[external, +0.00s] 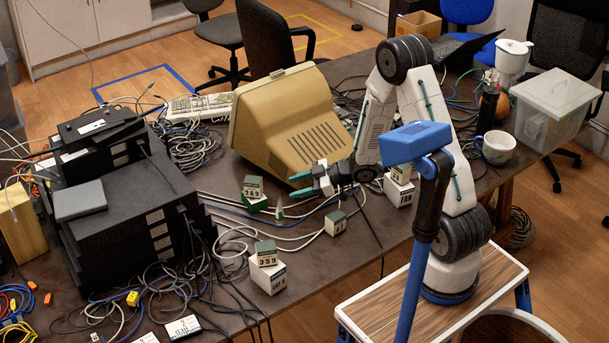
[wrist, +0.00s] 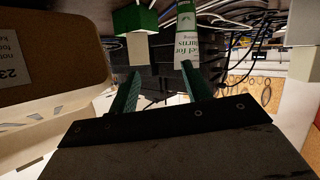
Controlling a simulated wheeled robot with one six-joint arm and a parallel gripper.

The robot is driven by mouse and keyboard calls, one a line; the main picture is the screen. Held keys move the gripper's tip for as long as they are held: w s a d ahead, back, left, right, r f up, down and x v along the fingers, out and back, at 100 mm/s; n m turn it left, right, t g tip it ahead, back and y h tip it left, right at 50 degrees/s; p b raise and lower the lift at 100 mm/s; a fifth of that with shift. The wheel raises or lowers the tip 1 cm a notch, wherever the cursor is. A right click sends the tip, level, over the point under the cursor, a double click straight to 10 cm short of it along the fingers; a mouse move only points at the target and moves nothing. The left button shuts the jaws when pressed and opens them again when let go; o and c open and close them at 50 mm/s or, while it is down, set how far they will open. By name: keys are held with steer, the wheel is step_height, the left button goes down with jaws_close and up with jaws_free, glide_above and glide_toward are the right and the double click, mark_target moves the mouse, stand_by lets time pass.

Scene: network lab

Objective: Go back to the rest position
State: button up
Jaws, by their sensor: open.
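My gripper (external: 302,184) hangs above the table in front of the beige monitor (external: 285,118), with its teal-tipped fingers pointing left. It is open, and nothing is visible between its fingers. In the wrist view its two green fingers (wrist: 160,82) stand apart. Beyond them are a green-and-cream block (wrist: 136,22) and a labelled white-and-green object (wrist: 187,38). In the external view, a small labelled box (external: 253,187) on a green piece is left of my gripper, and another small box (external: 335,222) is below it.
Stacked small boxes (external: 267,268) stand near the front edge. More boxes (external: 399,188) are beside my arm. Black equipment (external: 130,215) fills the left, with loose cables around it. A mug (external: 496,148) and clear bin (external: 557,105) are at right. Some bare tabletop (external: 365,250) lies right of the front boxes.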

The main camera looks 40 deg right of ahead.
steer(key=w+d+r+m+t+h, duration=0.2)
steer(key=w+d+r+m+h, duration=0.1)
steer(key=d+r+h, duration=0.55)
steer(key=s+d+r+m+g+h, duration=0.1)
steer(key=s+d+r+m+h, duration=0.35)
steer(key=s+r, duration=0.3)
steer(key=s+r+m+g, duration=0.2)
steer(key=s+r+g, duration=0.1)
steer(key=s, duration=1)
steer(key=s+a+r+m+g+y, duration=0.1)
steer(key=s+r+m+g, duration=0.2)
steer(key=s, duration=1.1)
steer(key=shift+a+r+g, duration=0.2)
steer(key=shift+r+g, duration=0.25)
steer(key=shift+g, duration=0.25)
steer(key=shift+s, duration=0.1)
